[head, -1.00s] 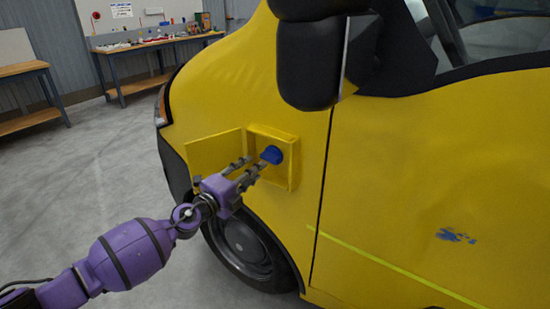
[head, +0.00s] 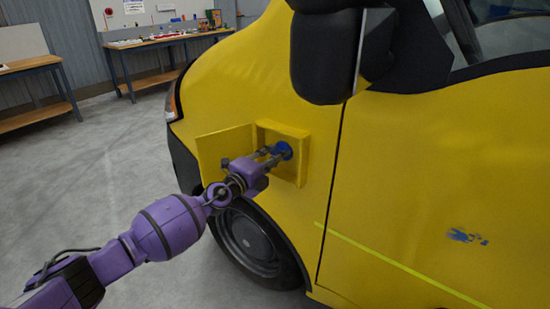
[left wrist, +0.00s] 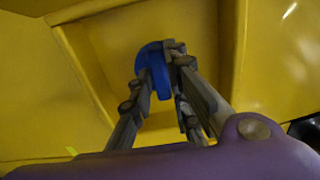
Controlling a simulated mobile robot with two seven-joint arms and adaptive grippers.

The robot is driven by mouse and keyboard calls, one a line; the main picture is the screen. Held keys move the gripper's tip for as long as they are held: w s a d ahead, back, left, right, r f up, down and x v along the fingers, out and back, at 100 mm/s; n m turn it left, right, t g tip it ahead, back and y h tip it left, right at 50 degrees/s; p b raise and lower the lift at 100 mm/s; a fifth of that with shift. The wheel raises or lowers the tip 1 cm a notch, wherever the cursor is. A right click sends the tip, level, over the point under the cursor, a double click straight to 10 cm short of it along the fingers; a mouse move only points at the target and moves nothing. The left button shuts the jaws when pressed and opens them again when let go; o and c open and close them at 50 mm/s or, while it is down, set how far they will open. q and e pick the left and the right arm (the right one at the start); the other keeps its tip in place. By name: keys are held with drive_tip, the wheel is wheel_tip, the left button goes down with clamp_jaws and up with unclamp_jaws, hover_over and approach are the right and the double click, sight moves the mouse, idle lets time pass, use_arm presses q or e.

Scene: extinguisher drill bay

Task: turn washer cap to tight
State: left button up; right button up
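The blue washer cap (head: 284,149) sits in a yellow recess (head: 301,172) in the van's side, its small yellow door (head: 221,148) swung open to the left. My left gripper (head: 276,156) reaches into the recess from the lower left, its fingertips at the cap. In the left wrist view the cap (left wrist: 153,62) has a raised ridge between the two fingertips (left wrist: 161,68), which appear closed against it. The fingers partly hide the cap, and I can read no tight mark. My right gripper is in neither view.
The yellow van (head: 400,180) fills the right side, with a black mirror (head: 325,68) above the recess and a front wheel (head: 248,240) below. Workbenches (head: 165,42) stand at the back left. The grey floor (head: 90,160) on the left is clear.

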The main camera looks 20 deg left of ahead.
use_arm(q)
clamp_jaws()
drive_tip(key=shift+m, duration=8.9)
drive_tip(key=o, duration=0.6)
unclamp_jaws()
